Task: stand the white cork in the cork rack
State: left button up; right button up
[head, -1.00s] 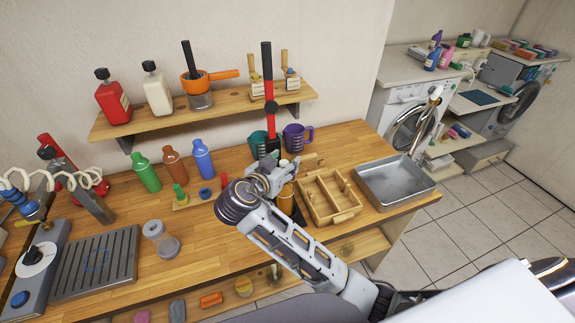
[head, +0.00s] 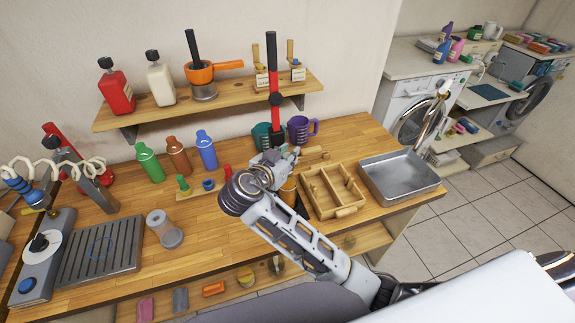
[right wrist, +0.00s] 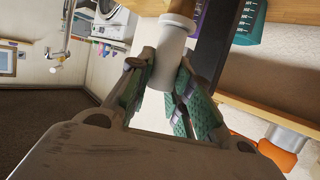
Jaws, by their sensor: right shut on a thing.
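The white cork (right wrist: 165,55) is held between the green-padded fingers of my right gripper (right wrist: 172,85) in the right wrist view. In the head view my right gripper (head: 279,160) is over the workbench, left of the wooden divided tray, and its own links largely hide the cork. The cork rack (head: 192,194) appears to be the small wooden strip on the bench left of my right arm. A green cork (head: 182,184), a blue piece (head: 208,184) and a red piece (head: 228,172) show on or by it. My arm partly hides its right end. My left gripper is not in view.
Green, brown and blue bottles (head: 206,150) stand behind the rack. A divided wooden tray (head: 333,212) and metal basin (head: 370,185) are right.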

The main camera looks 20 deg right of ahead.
jog(key=shift+r, duration=0.1)
jog(key=shift+r+b, duration=1.05)
jog(key=shift+r, duration=3.9)
jog(key=shift+w+f, duration=0.1)
jog(key=shift+f, duration=0.05)
